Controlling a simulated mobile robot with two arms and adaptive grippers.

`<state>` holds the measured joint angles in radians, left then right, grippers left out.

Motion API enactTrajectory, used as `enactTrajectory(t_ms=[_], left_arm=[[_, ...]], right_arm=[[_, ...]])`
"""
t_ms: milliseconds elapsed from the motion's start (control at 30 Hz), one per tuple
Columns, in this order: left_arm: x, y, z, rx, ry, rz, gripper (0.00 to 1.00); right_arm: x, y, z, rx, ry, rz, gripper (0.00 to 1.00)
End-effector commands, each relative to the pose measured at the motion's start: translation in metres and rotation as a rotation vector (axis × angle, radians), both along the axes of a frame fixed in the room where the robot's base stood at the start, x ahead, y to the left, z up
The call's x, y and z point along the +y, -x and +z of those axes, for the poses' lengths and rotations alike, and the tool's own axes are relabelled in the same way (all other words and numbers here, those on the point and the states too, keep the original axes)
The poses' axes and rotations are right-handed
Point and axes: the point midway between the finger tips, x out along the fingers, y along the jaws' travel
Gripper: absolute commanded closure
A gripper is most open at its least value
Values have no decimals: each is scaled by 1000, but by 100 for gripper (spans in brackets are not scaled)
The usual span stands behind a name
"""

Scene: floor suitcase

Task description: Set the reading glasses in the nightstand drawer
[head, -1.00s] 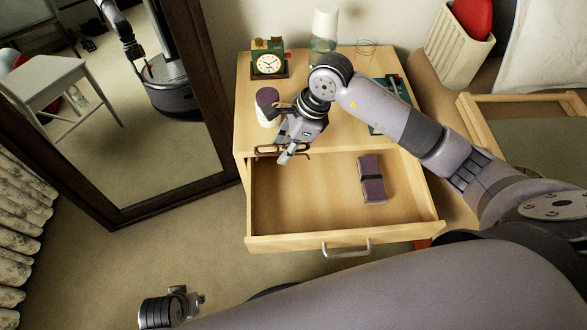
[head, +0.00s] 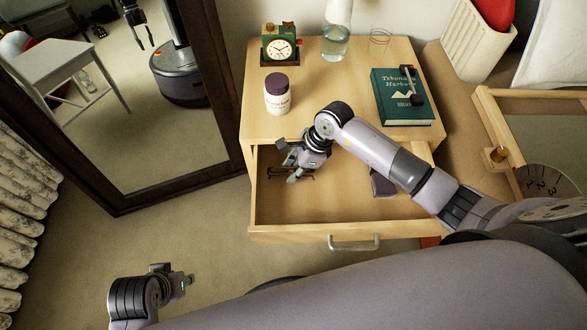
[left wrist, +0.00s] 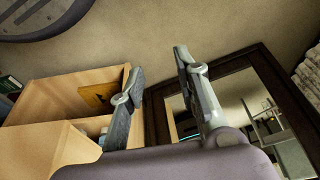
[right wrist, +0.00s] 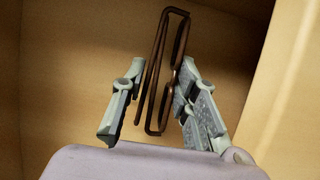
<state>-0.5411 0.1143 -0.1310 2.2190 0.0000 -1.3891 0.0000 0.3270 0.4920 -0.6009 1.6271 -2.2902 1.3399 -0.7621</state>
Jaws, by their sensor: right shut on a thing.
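The reading glasses, with a thin dark brown frame, show upright between my right fingers in the right wrist view (right wrist: 154,70). My right gripper (head: 291,170) is shut on them, inside the left back part of the open nightstand drawer (head: 290,234). In the head view the gripper largely hides the glasses; only a dark bit of frame shows beside it. Whether they touch the drawer floor I cannot tell. My left gripper (head: 182,279) is low at the left, away from the nightstand, with its fingers apart and empty in the left wrist view (left wrist: 158,68).
A dark purple case (head: 382,184) lies in the drawer's right part, partly behind my right arm. A mirror stands left.

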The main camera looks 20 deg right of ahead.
Motion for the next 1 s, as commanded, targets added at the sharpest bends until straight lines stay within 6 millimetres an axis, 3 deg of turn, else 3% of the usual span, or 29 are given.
enactTrajectory(t_ms=[367,400,500,900,1000], left_arm=[[0,1,5,-4,1,0,70],[0,1,7,-3,1,1,70],[0,1,7,-3,0,1,70],[0,0,8,-9,1,1,70],[0,-1,-9,7,-1,-2,70]], right_arm=[[0,0,-2,0,0,-1,94],[0,0,-2,1,0,-1,71],[0,0,-1,1,0,-1,64],[0,0,1,0,0,-1,64],[-6,0,15,-2,2,-1,64]])
